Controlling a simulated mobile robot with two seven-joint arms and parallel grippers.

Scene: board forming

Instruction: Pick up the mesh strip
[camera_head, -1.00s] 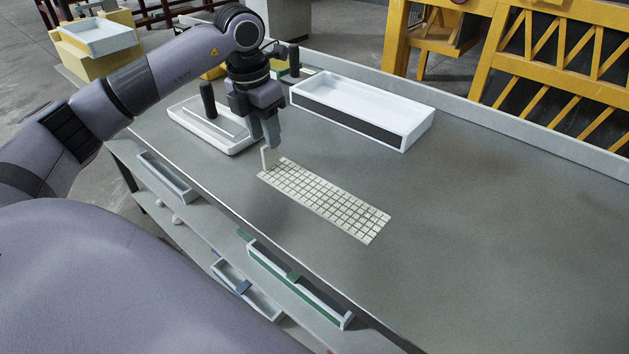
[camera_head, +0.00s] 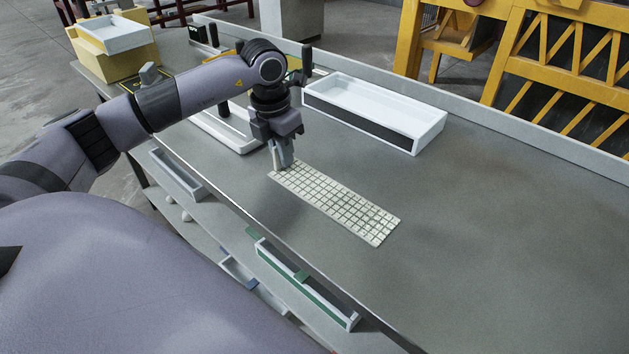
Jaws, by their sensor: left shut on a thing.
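The mesh strip (camera_head: 338,204) is a pale, flat grid on the grey table. It runs from the table's middle toward the lower right. My left gripper (camera_head: 282,166) points down at the strip's upper left end and is shut on that end. The fingers hide part of that edge. The strip looks flat, and I cannot tell whether its held end is lifted off the table. My right gripper is not in view.
A white tray with a dark front (camera_head: 378,108) stands behind the strip. The table (camera_head: 500,230) right of the strip is clear.

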